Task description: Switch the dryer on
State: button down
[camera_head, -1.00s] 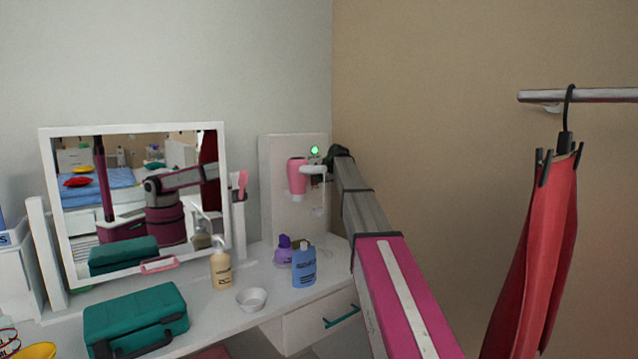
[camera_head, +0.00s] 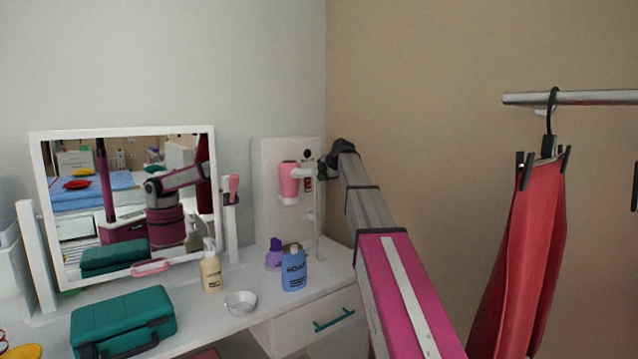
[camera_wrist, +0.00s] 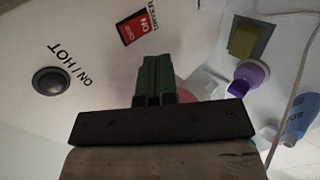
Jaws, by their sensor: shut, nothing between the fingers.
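The pink dryer (camera_head: 289,181) hangs on a white wall panel (camera_head: 268,205) beyond the dressing table. A round dark lamp or button (camera_head: 307,153) sits high on the panel; in the wrist view it (camera_wrist: 51,81) is unlit beside the words "ON / HOT". A red switch (camera_head: 308,185) marked "ON" is below it and also shows in the wrist view (camera_wrist: 137,27). My gripper (camera_wrist: 155,62) is shut and empty, its green fingers close together in front of the panel. The fingertips appear near the red switch; I cannot tell whether they touch anything.
A pump bottle (camera_head: 211,272), a bowl (camera_head: 240,303), a green case (camera_head: 123,320) and a mirror (camera_head: 40,215) are to the left. Red trousers (camera_head: 518,250) hang at right.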

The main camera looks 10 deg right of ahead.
aim_at(308, 183)
jog(key=shift+v, duration=2.65)
jog(key=shift+s+d+f, duration=0.1)
jog(key=shift+f, duration=0.55)
jog(key=shift+f, duration=0.1)
jog(key=shift+w+a+r+x, duration=0.15)
jog(key=shift+w+r+x, duration=0.15)
jog(key=shift+x, duration=1.9)
jog(key=shift+w+a+r+x, duration=0.15)
jog(key=shift+r+x, duration=0.15)
jog(key=shift+x, duration=1.9)
jog(key=shift+w+a+r+x, duration=0.1)
jog(key=shift+w+r+x, duration=0.15)
jog(key=shift+x, duration=1.9)
